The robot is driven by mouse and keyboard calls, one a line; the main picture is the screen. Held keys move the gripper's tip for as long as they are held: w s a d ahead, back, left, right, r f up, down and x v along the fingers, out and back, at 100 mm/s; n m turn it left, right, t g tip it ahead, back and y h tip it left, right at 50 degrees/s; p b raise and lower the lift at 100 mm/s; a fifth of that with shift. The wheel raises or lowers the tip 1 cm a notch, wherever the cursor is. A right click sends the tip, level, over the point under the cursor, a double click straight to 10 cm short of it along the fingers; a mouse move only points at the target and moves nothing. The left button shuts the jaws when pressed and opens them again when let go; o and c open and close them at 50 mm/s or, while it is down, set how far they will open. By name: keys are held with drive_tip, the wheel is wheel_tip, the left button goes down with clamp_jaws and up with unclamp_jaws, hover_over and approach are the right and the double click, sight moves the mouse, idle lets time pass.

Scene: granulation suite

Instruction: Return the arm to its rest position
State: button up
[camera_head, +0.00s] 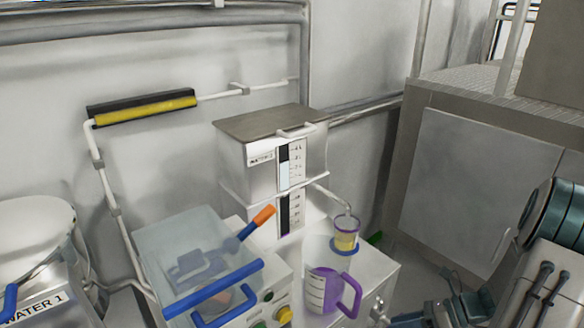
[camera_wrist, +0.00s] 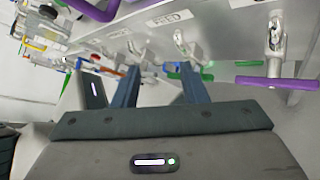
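My gripper (camera_wrist: 158,75) shows in the wrist view with its two blue-grey fingers apart and nothing held between them. Beyond the fingertips are pale panels with metal fittings and purple handles (camera_wrist: 278,83), a little way off. In the head view, dark parts of my arm show at the lower right edge. They are cut off by the frame, so the whole pose of the arm cannot be seen.
In the head view, a purple-handled jug (camera_head: 322,291) and a yellow cup (camera_head: 345,236) stand by a metal water dispenser (camera_head: 262,207). A clear blue-handled bin (camera_head: 180,245) is to their left. A large grey cabinet (camera_head: 465,185) stands at the right.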

drive_tip(key=s+a+r+n+h+p, duration=0.1)
drive_tip(key=s+a+r+n+h, duration=0.2)
drive_tip(key=r+n, duration=0.4)
drive_tip(key=s+a+r+n+h+p, duration=0.2)
drive_tip(key=r+n, duration=0.5)
drive_tip(key=n, duration=0.4)
drive_tip(key=s+a+r+n+h+p, duration=0.1)
drive_tip(key=s+a+r+n+h, duration=0.3)
drive_tip(key=n, duration=0.5)
wheel_tip(320, 180, up, 3)
drive_tip(key=a+h, duration=0.2)
drive_tip(key=h, duration=0.1)
drive_tip(key=shift+s+r+n+t, duration=0.15)
drive_tip(key=shift+n+t, duration=0.25)
